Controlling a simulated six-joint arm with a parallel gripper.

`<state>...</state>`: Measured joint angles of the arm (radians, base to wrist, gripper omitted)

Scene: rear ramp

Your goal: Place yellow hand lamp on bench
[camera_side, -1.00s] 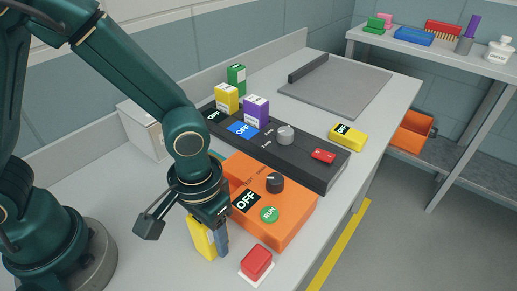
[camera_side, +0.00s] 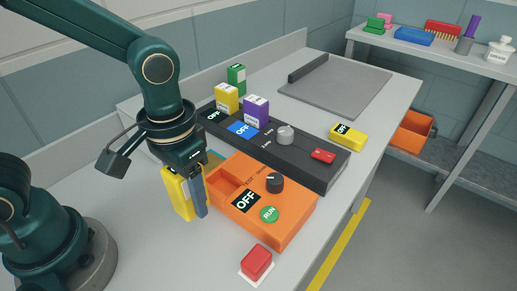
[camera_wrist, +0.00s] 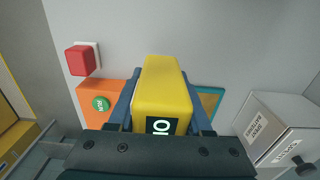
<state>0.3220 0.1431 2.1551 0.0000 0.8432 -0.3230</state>
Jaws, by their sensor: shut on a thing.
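The yellow hand lamp (camera_side: 178,194) is between the fingers of my gripper (camera_side: 191,187), upright, left of the orange tester. My gripper (camera_wrist: 163,105) is shut on it; in the wrist view the yellow lamp (camera_wrist: 163,82) fills the space between the fingers. A dark label with pale green characters on it is partly hidden by my gripper. The grey bench top (camera_side: 130,245) is bare below and in front of the lamp. I cannot tell whether the lamp's lower end touches it.
The orange tester (camera_side: 285,222) has an open slot, a knob and a green RUN button. A red button (camera_side: 256,261) sits in front. A black charger (camera_side: 318,170) holds upright blocks. Another yellow block (camera_side: 347,135) marked OFF lies beyond it. A white box (camera_wrist: 280,125) stands nearby.

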